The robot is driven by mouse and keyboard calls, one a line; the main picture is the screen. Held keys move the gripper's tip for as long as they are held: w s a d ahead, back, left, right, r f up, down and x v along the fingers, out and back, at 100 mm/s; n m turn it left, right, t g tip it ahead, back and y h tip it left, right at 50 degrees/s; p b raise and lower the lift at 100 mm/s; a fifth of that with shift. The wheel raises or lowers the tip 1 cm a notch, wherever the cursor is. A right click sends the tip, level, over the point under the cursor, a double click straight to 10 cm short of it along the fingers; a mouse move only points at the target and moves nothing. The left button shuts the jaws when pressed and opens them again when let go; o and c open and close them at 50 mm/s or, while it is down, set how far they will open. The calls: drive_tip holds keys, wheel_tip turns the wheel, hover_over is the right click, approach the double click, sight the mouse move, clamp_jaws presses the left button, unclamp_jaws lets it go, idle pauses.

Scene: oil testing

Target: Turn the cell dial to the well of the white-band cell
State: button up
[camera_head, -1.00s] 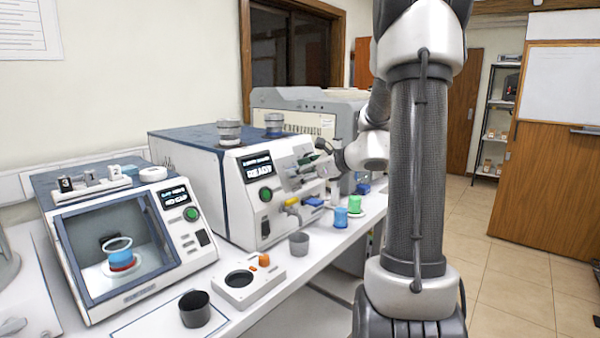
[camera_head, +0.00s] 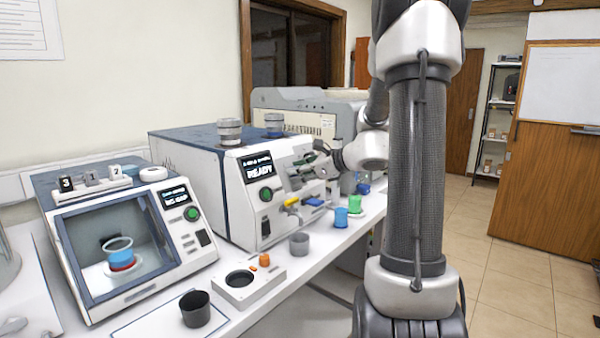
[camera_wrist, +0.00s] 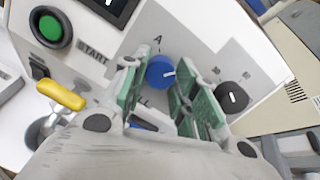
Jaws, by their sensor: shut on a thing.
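In the head view, my gripper (camera_head: 318,157) is at the front of the white and blue tester (camera_head: 226,190), where the dial is hidden. Two grey cells (camera_head: 229,132) (camera_head: 274,124) stand on top of the tester. I cannot make out a white band.
A dark dial (camera_wrist: 232,96) sits right of the blue one. A yellow lever (camera_wrist: 60,95) and green START button (camera_wrist: 48,27) are to the left. Blue (camera_head: 341,218) and green (camera_head: 354,204) cups and a grey cup (camera_head: 299,243) stand on the bench below.

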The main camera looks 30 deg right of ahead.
drive_tip(key=shift+r+n+g+h, duration=0.15)
drive_tip(key=shift+n+g, duration=0.1)
drive_tip(key=shift+n, duration=3.5)
drive_tip(key=shift+r+n+g+h, duration=0.15)
drive_tip(key=shift+n+g, duration=0.1)
drive_tip(key=shift+n, duration=3.5)
drive_tip(key=shift+f, duration=0.1)
drive_tip(key=o, duration=1)
drive_tip(key=shift+w, duration=0.1)
drive_tip(key=v, duration=1.2)
